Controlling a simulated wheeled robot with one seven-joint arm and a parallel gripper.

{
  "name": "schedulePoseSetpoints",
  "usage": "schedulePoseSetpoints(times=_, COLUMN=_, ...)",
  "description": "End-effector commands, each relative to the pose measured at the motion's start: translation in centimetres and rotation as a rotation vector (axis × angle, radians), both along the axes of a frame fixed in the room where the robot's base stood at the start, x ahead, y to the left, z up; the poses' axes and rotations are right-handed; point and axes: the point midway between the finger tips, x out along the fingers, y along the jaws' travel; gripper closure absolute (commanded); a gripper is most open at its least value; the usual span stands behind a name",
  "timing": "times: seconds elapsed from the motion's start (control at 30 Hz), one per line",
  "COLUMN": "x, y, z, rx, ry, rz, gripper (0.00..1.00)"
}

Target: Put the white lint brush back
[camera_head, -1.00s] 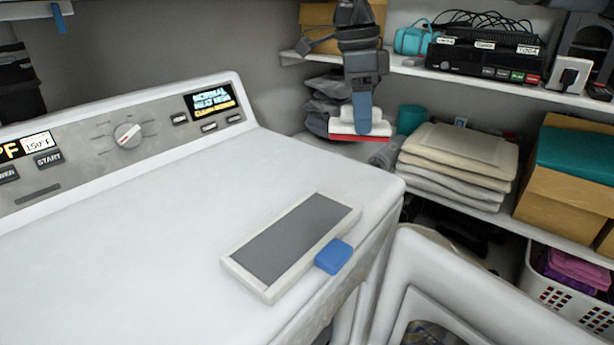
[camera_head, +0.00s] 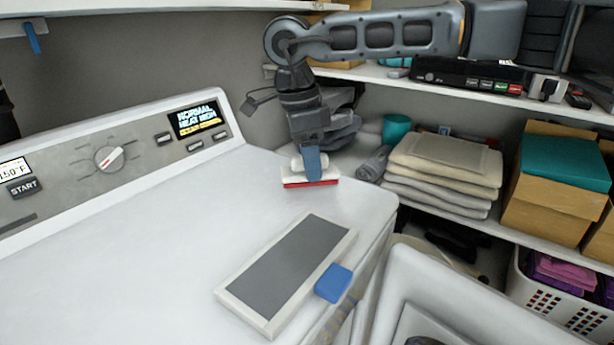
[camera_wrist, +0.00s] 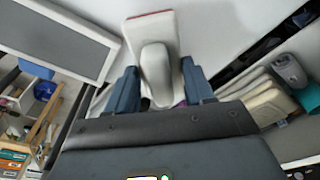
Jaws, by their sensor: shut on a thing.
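The white lint brush (camera_head: 310,182) has a white body and a red strip along its bottom edge. My gripper (camera_head: 313,165) is shut on it and holds it low at the back right part of the white machine top (camera_head: 150,230). I cannot tell whether the brush touches the top. In the wrist view the brush's white handle (camera_wrist: 155,70) lies between my two blue fingers (camera_wrist: 160,92). A grey panel with a white frame (camera_head: 285,270) and a blue tab (camera_head: 333,283) lies on the machine top in front of the brush.
A shelf right of the machine holds folded towels (camera_head: 443,172), a teal cup (camera_head: 396,128) and a cardboard box (camera_head: 545,205). A white basket (camera_head: 555,300) stands below. The control panel (camera_head: 120,155) rises along the machine's back. The machine top's left part is clear.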

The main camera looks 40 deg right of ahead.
Motion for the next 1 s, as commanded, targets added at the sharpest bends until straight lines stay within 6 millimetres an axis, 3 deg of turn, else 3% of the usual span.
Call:
schedulePoseSetpoints(times=0.17, x=0.3, y=0.4, z=-0.7, rx=-0.001, ry=-0.001, rz=-0.001, gripper=0.93)
schedulePoseSetpoints(times=0.43, x=0.3, y=0.4, z=-4.0, rx=0.001, ry=-0.001, rz=0.000, gripper=0.93)
schedulePoseSetpoints(times=0.83, x=0.3, y=0.4, z=-4.7, rx=-0.001, ry=-0.002, rz=0.000, gripper=0.93)
schedulePoseSetpoints(times=0.87, x=0.3, y=0.4, z=-4.6, rx=-0.001, ry=-0.002, rz=0.000, gripper=0.46)
schedulePoseSetpoints(times=1.0, x=0.3, y=0.4, z=-4.6, rx=-0.001, ry=-0.001, rz=0.000, gripper=0.32)
